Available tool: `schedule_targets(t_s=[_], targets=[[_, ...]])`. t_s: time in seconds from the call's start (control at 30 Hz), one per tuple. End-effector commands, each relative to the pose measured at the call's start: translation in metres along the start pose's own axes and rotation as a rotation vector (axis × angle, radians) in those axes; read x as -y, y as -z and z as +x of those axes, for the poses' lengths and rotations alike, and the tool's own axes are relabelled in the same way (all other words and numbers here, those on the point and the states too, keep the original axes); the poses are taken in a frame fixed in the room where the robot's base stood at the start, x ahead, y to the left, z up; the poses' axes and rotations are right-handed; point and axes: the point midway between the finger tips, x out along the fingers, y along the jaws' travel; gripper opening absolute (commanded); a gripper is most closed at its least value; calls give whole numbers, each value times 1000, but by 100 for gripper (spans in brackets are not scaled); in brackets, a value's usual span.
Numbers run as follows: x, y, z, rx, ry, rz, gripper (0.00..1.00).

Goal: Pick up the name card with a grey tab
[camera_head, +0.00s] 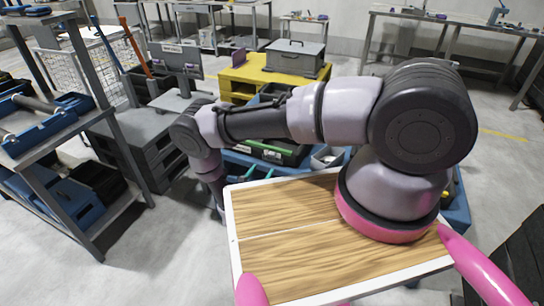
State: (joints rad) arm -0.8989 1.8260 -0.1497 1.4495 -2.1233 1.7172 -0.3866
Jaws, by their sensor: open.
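I cannot make out a name card with a grey tab in this view. My arm reaches from the right across the middle to the left and bends down at its wrist. My gripper is not in view; the arm's end passes out of sight behind the edge of my wooden top. I see nothing held.
A shelf rack (64,181) with blue trays stands at left, beside a grey drawer unit (150,150). A grey case (294,60) sits on a yellow stand (243,76) behind my arm. Dark and blue bins lie beneath the arm. Grey floor is open at lower left.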

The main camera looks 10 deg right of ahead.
Motion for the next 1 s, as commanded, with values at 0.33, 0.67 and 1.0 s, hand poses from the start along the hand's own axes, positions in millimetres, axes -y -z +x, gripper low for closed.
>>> schedule_targets(t_s=[0.33,0.67,1.0], targets=[[0,0,37,-1,3,2,80],[-1,2,79,-1,3,1,80],[-2,2,82,-1,2,1,57]])
